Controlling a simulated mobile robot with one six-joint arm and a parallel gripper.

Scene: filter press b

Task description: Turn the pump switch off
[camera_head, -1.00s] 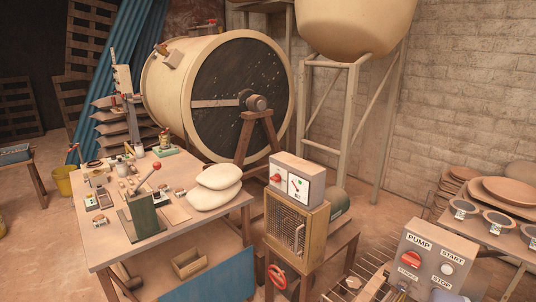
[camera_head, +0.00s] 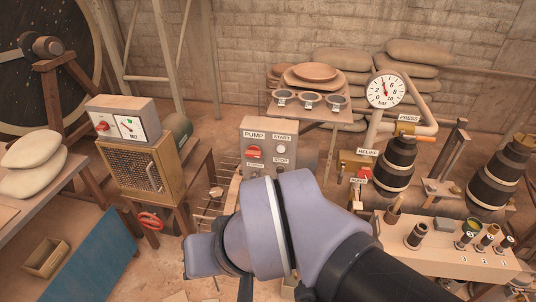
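The grey pump box (camera_head: 269,131) stands near the middle of the head view, with a sign reading PUMP at its top. The pump switch (camera_head: 254,152) is a red rotary knob on its front, left of a pale round button labelled START and a sign reading STOP. A small label under the knob is too small to read. The exact setting of the knob cannot be told. My arm's grey-purple wrist links and dark forearm fill the lower middle, in front of and below the box, hiding its lower part. My gripper's fingers do not show.
Left is another box with a red knob and meter (camera_head: 122,125) on a mesh cabinet (camera_head: 139,171). A red handwheel (camera_head: 149,221) sits below it. Right are a pressure gauge (camera_head: 386,90), a red relief handle (camera_head: 364,173) and dark cylinders (camera_head: 398,160). A bowl table (camera_head: 336,111) stands behind.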

